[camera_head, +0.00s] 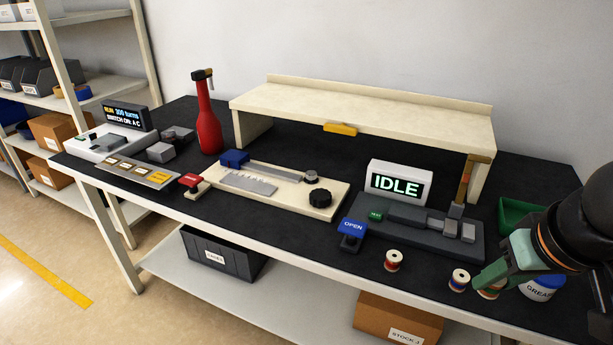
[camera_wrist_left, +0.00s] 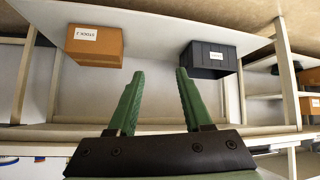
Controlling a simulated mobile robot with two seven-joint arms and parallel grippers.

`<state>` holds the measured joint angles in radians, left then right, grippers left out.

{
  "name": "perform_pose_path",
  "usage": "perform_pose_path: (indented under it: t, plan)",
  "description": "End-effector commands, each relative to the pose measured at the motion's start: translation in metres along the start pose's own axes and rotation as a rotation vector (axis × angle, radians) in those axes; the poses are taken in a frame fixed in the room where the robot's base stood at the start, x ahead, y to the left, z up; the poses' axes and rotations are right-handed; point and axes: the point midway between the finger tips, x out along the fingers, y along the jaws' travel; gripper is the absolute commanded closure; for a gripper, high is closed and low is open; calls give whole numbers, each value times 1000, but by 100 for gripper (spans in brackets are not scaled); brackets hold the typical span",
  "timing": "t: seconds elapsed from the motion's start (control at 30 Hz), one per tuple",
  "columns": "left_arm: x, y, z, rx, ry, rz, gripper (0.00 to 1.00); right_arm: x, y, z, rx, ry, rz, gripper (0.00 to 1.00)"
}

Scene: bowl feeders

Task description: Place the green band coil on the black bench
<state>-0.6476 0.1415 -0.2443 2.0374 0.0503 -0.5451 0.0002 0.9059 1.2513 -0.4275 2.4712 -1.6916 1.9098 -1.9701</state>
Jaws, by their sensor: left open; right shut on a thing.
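The black bench (camera_head: 310,250) runs across the head view. My right gripper (camera_head: 489,281) reaches in from the right, low over its front right part, and is shut on a copper-coloured coil, the green band coil (camera_head: 490,292). The green fingers hide much of this coil, so its band is hard to make out. I cannot tell whether it touches the bench. My left gripper (camera_wrist_left: 157,75) is open and empty in the left wrist view, facing the lower shelf; it is outside the head view.
A red-banded coil (camera_head: 393,260) and a blue-banded coil (camera_head: 459,280) stand left of my right gripper. A white grease tub (camera_head: 541,289) and green bin (camera_head: 517,214) are close to it. The IDLE station (camera_head: 418,230) lies behind the coils. Bare bench shows between them.

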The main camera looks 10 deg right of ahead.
Motion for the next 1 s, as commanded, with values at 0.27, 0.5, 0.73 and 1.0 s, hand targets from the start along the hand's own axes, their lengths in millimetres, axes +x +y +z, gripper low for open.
perform_pose_path:
  t: [0.27,0.5,0.73,1.0]
  plan:
    - [1,0,-2,6,7,2,50,-8,4,4,-5,0,4,100]
    - [-21,1,-25,4,11,-3,50,-5,1,-8,1,-9,4,100]
    - [-28,-2,-26,0,3,-13,50,22,-7,-23,-3,-3,-6,100]
    - [-29,-6,-27,-6,7,-26,50,77,-21,-64,-3,-5,-1,100]
